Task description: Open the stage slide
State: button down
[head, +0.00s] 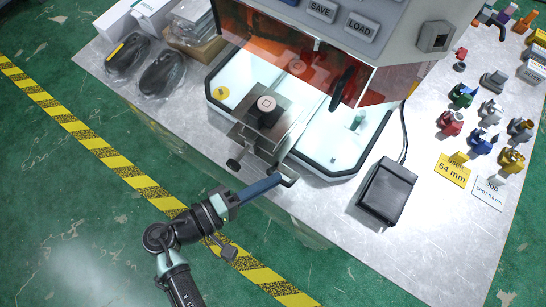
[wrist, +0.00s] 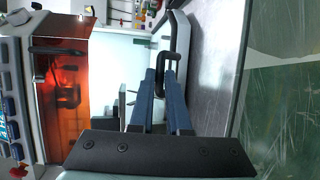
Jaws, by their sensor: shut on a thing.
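The stage slide (head: 248,132) is a flat metal plate in the front opening of the machine, between two bright white panels. A dark round part (head: 266,104) with a pale top marked by a square sits on it. A dark handle (head: 289,182) is at the slide's front end. My gripper (head: 279,178) reaches in from the lower left, with its blue fingers shut on the handle. In the wrist view the fingertips (wrist: 165,78) close around the lower part of the dark looped handle (wrist: 173,57). The fingers hide part of the handle.
An orange see-through cover (head: 270,55) hangs above the slide. A black pedal (head: 386,191) lies right of the machine, with a yellow card (head: 453,170) and several coloured parts beyond. Bagged dark items (head: 127,53) lie at left.

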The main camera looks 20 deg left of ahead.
jog(key=c, duration=0.9)
grip_release()
jog(key=shift+b+v, duration=0.85)
jog(key=shift+v, duration=5.65)
